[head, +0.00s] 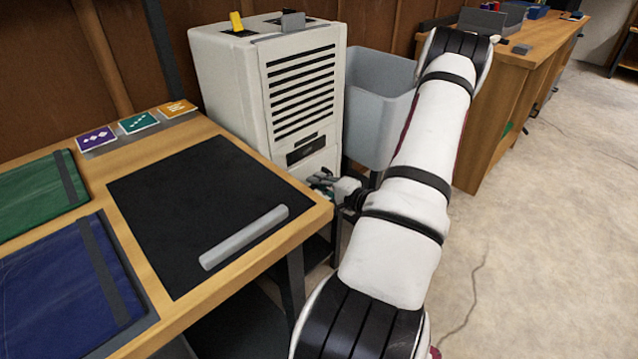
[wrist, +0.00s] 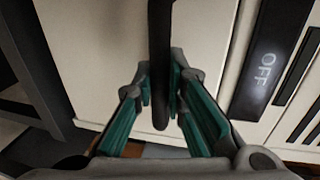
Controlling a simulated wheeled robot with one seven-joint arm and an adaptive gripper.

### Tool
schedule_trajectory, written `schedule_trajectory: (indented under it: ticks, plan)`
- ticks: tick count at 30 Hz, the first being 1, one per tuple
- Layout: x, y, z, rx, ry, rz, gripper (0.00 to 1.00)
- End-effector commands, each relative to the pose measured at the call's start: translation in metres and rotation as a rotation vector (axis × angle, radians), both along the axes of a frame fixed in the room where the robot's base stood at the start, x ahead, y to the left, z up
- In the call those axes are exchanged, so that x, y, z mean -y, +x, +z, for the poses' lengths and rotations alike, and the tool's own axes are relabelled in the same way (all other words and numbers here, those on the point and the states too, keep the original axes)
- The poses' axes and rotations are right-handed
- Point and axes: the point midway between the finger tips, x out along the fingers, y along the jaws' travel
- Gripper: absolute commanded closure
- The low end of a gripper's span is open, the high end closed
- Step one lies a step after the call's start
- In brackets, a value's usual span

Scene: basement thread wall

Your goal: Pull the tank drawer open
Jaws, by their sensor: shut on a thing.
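The white dehumidifier-like cabinet (head: 225,75) stands behind the table's right end, with a slatted front. The tank drawer (head: 322,163) is its pale lower front, largely hidden by the table corner and my gripper (head: 322,182). In the wrist view, my gripper (wrist: 161,85) has its green-padded fingers on both sides of a dark bar handle (wrist: 160,40) and is shut on it. A dark panel reading "OFF" (wrist: 268,70) is on the pale front to the right. I cannot tell whether the drawer stands out from the cabinet.
A wooden table (head: 225,128) with a black mat (head: 200,200) and a grey bar (head: 243,237) is close on the left. A grey bin (head: 375,105) stands right of the cabinet. A wooden bench (head: 490,125) is at the back right. The concrete floor (head: 540,230) on the right is clear.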

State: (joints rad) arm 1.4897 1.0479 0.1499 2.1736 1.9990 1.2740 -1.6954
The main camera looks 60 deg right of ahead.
Motion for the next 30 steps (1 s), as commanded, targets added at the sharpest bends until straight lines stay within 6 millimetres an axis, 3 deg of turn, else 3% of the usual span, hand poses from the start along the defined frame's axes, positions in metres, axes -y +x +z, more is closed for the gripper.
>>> schedule_trajectory:
  ticks: [8,21,30]
  plan:
    - [-0.007,-0.032,0.000,0.001,0.000,-0.002,1.00]
    - [-0.032,-0.136,-0.001,0.002,-0.001,-0.005,1.00]
    - [-0.045,-0.185,0.000,0.003,-0.001,-0.001,1.00]
